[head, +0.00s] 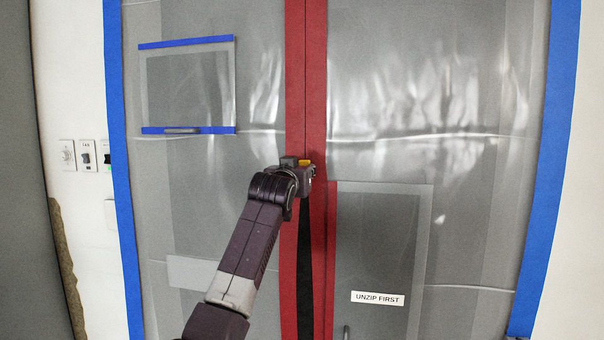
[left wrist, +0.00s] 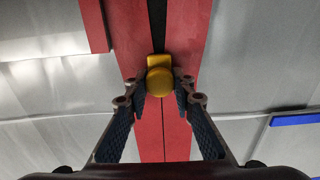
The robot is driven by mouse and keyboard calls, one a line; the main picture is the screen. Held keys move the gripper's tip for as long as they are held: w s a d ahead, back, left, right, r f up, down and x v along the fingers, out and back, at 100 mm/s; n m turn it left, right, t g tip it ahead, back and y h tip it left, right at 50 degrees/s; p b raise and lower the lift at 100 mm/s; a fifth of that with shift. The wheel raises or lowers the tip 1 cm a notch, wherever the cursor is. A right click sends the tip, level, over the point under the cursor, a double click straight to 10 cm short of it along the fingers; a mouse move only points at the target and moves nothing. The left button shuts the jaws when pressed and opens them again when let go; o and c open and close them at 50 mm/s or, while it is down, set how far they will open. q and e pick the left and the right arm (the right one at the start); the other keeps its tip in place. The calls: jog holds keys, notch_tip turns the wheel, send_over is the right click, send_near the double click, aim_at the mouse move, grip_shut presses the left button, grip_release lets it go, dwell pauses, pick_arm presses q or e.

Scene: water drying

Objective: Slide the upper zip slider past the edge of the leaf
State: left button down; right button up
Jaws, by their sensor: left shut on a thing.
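The upper zip slider is a yellow knob (head: 305,162) on the red zip band (head: 316,90) in the middle of the plastic sheet. It also shows in the left wrist view (left wrist: 159,78), between my fingertips. My left gripper (head: 303,170) is shut on it; the fingers (left wrist: 158,84) flank it on both sides. Below the slider the zip is parted, showing a dark wedge (head: 304,265); above it the seam is closed. The leaf seems to be the translucent panel (head: 385,225) at lower right. The slider sits slightly above its top edge. My right gripper is out of view.
The leaf bears an "UNZIP FIRST" label (head: 377,298) and a small grey handle (head: 346,332). A blue-edged window flap (head: 187,88) is at upper left. Blue tape (head: 548,170) borders the sheet. Wall switches (head: 87,155) are at far left.

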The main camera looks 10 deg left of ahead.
pick_arm(q)
jog(key=c, duration=1.7)
grip_release()
jog(key=shift+f, duration=0.1)
jog(key=shift+o, duration=0.2)
jog(key=shift+w, duration=0.1)
jog(key=s, duration=1.2)
jog(key=shift+a, duration=0.2)
